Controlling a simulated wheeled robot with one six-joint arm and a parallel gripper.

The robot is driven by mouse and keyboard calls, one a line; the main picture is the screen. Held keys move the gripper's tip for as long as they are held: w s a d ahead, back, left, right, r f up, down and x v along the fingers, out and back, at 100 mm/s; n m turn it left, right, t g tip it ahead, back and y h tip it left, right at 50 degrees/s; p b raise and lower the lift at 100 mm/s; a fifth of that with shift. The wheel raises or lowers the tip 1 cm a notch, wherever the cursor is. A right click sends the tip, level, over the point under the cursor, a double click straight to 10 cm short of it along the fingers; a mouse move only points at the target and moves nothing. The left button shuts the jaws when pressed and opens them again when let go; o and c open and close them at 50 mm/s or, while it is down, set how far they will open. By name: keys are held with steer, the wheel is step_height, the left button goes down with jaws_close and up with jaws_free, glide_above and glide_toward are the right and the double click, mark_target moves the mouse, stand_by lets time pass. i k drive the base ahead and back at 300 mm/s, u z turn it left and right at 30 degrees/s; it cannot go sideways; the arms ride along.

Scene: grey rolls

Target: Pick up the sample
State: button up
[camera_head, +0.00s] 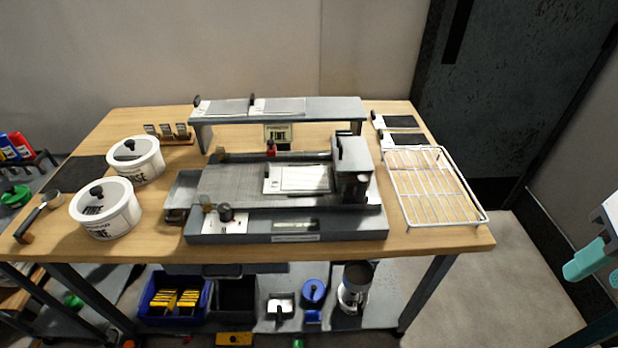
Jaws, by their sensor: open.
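I cannot tell for certain which object is the sample. A flat white rectangular piece (298,179) lies on the bed of the grey bench machine (290,225) in the middle of the table. More flat pale pieces lie on the raised grey shelf (335,107) behind it. Dark and white flat pieces (404,139) lie at the table's back right. My gripper (590,262), with teal fingers, is partly in view at the right edge. It is open, off the table and far from these pieces. The rest of it is cut off by the frame.
Two white lidded pots (108,220) stand at the table's left, with a handled tool (38,218) beside them. A wire rack (435,186) covers the right end. Bins (175,297) and blue items (314,293) sit on the lower shelf. Floor at right is clear.

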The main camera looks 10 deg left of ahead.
mark_target(301, 180)
steer(key=z, duration=2.55)
steer(key=k, duration=2.45)
steer(key=u, duration=2.85)
steer(key=i, duration=0.5)
steer(key=z, duration=0.05)
